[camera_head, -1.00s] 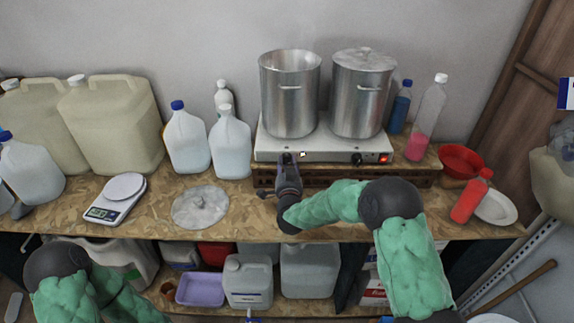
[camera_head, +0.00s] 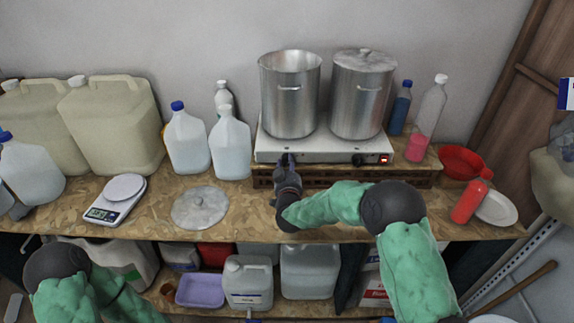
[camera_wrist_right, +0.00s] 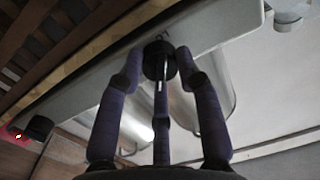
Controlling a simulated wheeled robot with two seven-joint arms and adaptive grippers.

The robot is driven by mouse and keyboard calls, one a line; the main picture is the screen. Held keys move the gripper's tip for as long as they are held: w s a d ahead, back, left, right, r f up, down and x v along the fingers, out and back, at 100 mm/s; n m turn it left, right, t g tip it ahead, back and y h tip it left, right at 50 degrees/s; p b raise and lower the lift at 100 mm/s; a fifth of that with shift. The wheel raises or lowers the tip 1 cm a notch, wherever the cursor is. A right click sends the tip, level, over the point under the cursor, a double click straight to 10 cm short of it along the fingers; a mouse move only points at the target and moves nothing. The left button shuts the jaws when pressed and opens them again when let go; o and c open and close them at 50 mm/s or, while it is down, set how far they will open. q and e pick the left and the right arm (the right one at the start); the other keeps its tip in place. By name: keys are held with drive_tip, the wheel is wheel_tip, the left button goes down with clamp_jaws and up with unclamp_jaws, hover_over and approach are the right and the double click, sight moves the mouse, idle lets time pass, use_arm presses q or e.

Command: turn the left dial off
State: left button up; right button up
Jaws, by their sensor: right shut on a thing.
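The double hot plate (camera_head: 330,147) stands on a low wooden rack on the bench, with an open steel pot (camera_head: 290,100) on its left and a lidded pot (camera_head: 362,100) on its right. My right gripper (camera_head: 286,158) is at the front panel, its fingers closed around the left dial. The right wrist view shows the black left dial (camera_wrist_right: 158,58) between the fingertips. In the head view the gripper hides that dial. The right dial (camera_head: 358,160) is free, with a lit red light (camera_head: 384,160) beside it. No red light shows by the left dial. My left gripper is out of view.
Left of the plate stand white jugs (camera_head: 231,145), a loose lid (camera_head: 200,207) and a scale (camera_head: 115,198). Bench front by the lid is bare.

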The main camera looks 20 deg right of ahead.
drive_tip(key=n, duration=0.2)
drive_tip(key=n+p, duration=0.1)
drive_tip(key=n, duration=0.2)
drive_tip(key=shift+a+f+n+g+p, duration=0.1)
drive_tip(key=shift+f+n+g+p, duration=0.2)
drive_tip(key=shift+n+p, duration=0.1)
drive_tip(key=shift+s, duration=0.1)
idle(0.3)
drive_tip(key=o, duration=1.1)
drive_tip(key=shift+o, duration=0.2)
drive_tip(key=shift+r, duration=0.15)
drive_tip(key=f+v, duration=0.1)
drive_tip(key=v, duration=1)
drive_tip(key=shift+s+a+r, duration=0.15)
drive_tip(key=shift+s+r, duration=0.25)
drive_tip(key=shift+r, duration=0.05)
drive_tip(key=shift+f, duration=0.1)
